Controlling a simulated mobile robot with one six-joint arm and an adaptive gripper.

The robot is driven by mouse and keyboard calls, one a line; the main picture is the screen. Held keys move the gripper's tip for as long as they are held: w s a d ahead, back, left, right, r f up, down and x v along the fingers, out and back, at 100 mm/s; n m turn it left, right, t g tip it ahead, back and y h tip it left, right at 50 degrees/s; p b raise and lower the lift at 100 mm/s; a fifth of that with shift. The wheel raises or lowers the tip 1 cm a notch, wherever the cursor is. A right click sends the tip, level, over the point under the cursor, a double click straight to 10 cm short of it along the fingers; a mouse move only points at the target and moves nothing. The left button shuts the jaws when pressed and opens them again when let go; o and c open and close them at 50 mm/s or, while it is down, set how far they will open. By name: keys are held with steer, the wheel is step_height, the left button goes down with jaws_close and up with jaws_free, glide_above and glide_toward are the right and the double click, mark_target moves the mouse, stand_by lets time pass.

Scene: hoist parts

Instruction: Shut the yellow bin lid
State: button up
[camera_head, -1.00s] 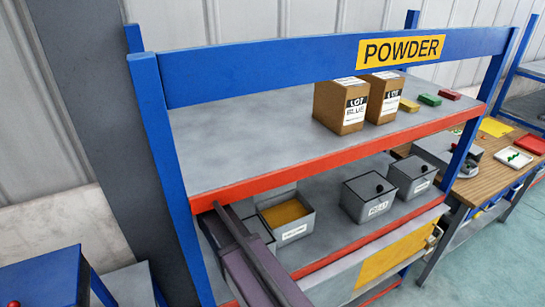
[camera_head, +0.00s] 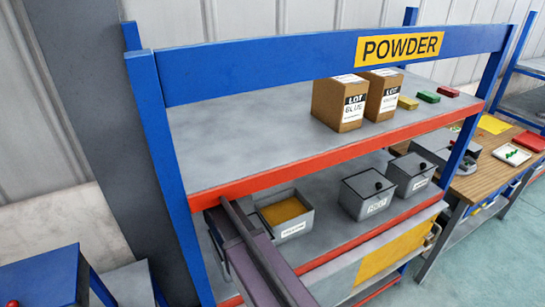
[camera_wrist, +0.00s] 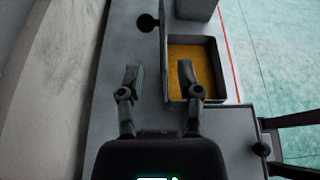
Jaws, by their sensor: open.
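The yellow bin is a grey open box with yellow powder inside; it stands on the lower shelf in the head view (camera_head: 293,227) and shows in the wrist view (camera_wrist: 222,68). Its grey lid (camera_wrist: 163,48) stands up along the bin's left side in the wrist view, seen nearly edge-on, with a round black knob (camera_wrist: 147,22) on its left. My gripper (camera_wrist: 160,74) is open, with the lid's edge between its fingers in the picture; contact cannot be told. The right finger overlaps the powder in view. In the head view my arm hides the gripper.
Two closed grey bins with black knobs (camera_head: 367,195) (camera_head: 410,175) stand to the right on the lower shelf. The upper shelf's red front edge (camera_head: 340,157) runs above. Cardboard boxes (camera_head: 340,104) stand on the upper shelf. A grey panel (camera_wrist: 230,122) lies lower right in the wrist view.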

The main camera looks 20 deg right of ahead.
steer(key=shift+d+r+b+x, duration=0.25)
steer(key=shift+r+x, duration=0.25)
steer(key=shift+x, duration=1.7)
steer(key=shift+d+r+b+x, duration=0.15)
steer(key=shift+r+b+x, duration=0.3)
steer(key=shift+x, duration=1.75)
steer(key=shift+d+r+b+x, duration=0.25)
steer(key=shift+r+x, duration=0.3)
steer(key=shift+x, duration=1.6)
jaws_close()
steer(key=shift+a, duration=0.15)
